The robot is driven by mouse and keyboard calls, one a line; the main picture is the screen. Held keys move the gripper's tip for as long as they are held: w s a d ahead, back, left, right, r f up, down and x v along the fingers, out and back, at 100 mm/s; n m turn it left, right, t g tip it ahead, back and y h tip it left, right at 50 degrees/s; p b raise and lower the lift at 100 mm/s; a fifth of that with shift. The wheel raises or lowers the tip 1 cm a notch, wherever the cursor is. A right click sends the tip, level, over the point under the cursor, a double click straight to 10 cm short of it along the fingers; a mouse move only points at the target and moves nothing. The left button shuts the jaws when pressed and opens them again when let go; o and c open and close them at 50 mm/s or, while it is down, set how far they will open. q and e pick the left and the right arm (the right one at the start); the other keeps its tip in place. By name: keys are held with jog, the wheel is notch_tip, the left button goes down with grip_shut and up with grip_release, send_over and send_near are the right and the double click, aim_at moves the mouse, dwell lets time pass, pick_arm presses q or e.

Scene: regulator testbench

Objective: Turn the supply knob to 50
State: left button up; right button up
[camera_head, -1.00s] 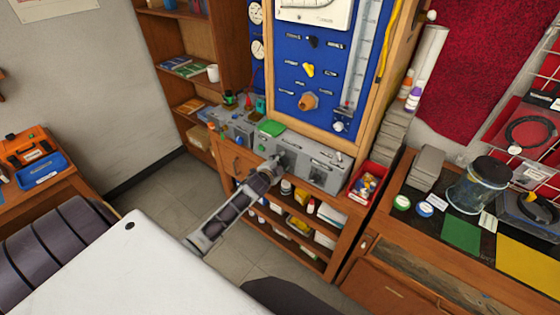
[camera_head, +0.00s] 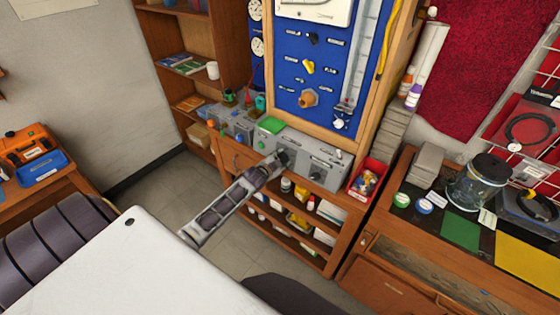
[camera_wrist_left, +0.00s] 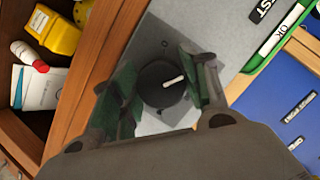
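A round black knob with a white pointer (camera_wrist_left: 160,86) sits on a grey panel in the left wrist view. I take it for the supply knob; no scale number is readable around it. My left gripper (camera_wrist_left: 160,90) is open, with one green-padded finger on each side of the knob. The gaps are narrow, and I cannot tell whether a pad touches it. In the head view my left gripper (camera_head: 281,158) is at the front of the grey control box (camera_head: 327,160) and hides this knob. My right gripper is not in view.
Another dark knob (camera_head: 317,174) is on the box to the right. The blue gauge board (camera_head: 290,75) stands behind the box. A red bin (camera_head: 366,180) is at the right, and open shelves (camera_head: 300,225) are below.

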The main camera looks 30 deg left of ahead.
pick_arm(q)
jog(key=o, duration=0.4)
jog(key=shift+f, duration=0.1)
jog(key=v, duration=1.2)
dwell(0.7)
dwell(0.7)
